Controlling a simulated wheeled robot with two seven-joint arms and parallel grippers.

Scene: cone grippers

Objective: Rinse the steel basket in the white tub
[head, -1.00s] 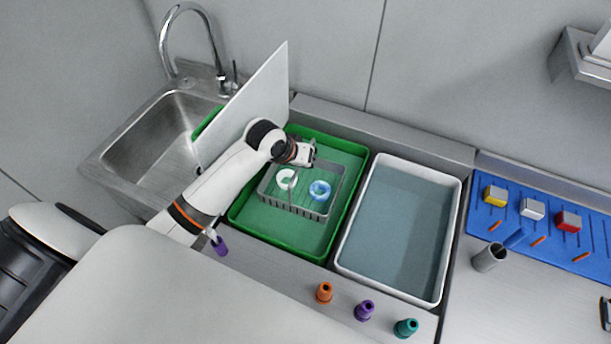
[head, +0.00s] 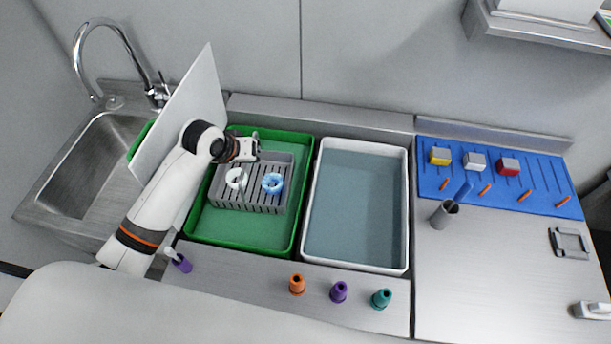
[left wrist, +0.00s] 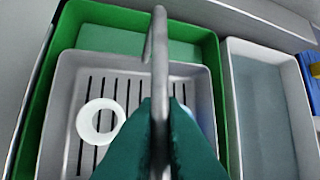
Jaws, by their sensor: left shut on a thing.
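The grey steel basket (head: 262,208) has a slotted floor and hangs over the green tub (head: 197,228). It holds a white ring (head: 236,172) and a blue ring (head: 272,175). The white tub (head: 312,214), filled with bluish liquid, stands just right of the green tub. My right gripper is out of view.
An upright white panel (head: 190,105) stands left of the green tub, before the sink (head: 60,185). Orange (head: 297,285), purple (head: 339,291) and teal (head: 381,299) pieces stand in front.

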